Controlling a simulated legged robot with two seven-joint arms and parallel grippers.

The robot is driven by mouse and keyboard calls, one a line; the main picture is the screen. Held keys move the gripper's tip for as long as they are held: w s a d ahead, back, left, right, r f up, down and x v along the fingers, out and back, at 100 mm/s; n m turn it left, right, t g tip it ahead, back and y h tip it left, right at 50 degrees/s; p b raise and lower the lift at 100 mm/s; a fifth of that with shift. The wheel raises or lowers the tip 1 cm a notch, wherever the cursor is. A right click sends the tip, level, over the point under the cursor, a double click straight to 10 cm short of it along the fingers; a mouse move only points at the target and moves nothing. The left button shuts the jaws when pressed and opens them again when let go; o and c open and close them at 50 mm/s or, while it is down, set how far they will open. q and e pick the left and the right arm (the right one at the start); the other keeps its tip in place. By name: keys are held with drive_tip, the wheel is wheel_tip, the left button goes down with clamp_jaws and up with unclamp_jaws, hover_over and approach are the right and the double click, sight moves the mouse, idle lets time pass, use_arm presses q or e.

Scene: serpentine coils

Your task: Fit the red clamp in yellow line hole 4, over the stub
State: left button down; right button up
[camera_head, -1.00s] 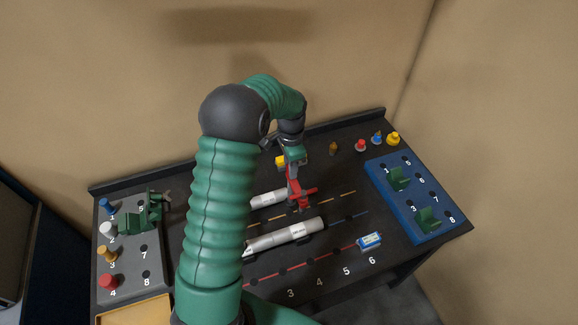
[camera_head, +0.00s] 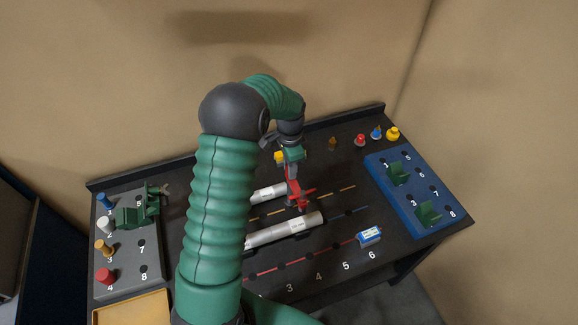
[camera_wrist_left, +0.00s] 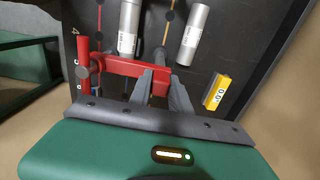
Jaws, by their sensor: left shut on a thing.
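My left gripper (camera_head: 291,165) points down over the middle of the board and is shut on the red clamp (camera_head: 300,197). In the left wrist view, the fingers (camera_wrist_left: 160,82) grip one end of the clamp's bar, and the red clamp (camera_wrist_left: 118,66) reaches left to a long red crosspiece. In the head view, the clamp hangs by the dashed yellow line (camera_head: 342,191), just behind a long white cylinder (camera_head: 285,231). The fingers and clamp hide hole 4 and any stub there; I cannot tell whether the clamp touches the board. My right gripper is out of view.
Another white cylinder (camera_head: 267,193) lies behind the yellow line. A blue-white block (camera_head: 369,235) stands at the right end of the red line. The blue rack (camera_head: 407,212) holds green pieces; the grey rack (camera_head: 125,265) holds coloured pegs. A yellow block (camera_wrist_left: 216,91) shows near the gripper.

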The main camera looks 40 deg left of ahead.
use_arm(q)
drive_tip(key=shift+f, duration=0.2)
drive_tip(key=shift+a+f+b, duration=0.25)
drive_tip(key=shift+f, duration=0.25)
drive_tip(key=shift+a+f+b, duration=0.25)
drive_tip(key=shift+f, duration=0.25)
drive_tip(key=shift+d+f, duration=0.1)
drive_tip(key=shift+f, duration=0.15)
drive_tip(key=shift+d+f, duration=0.1)
drive_tip(key=shift+d, duration=0.05)
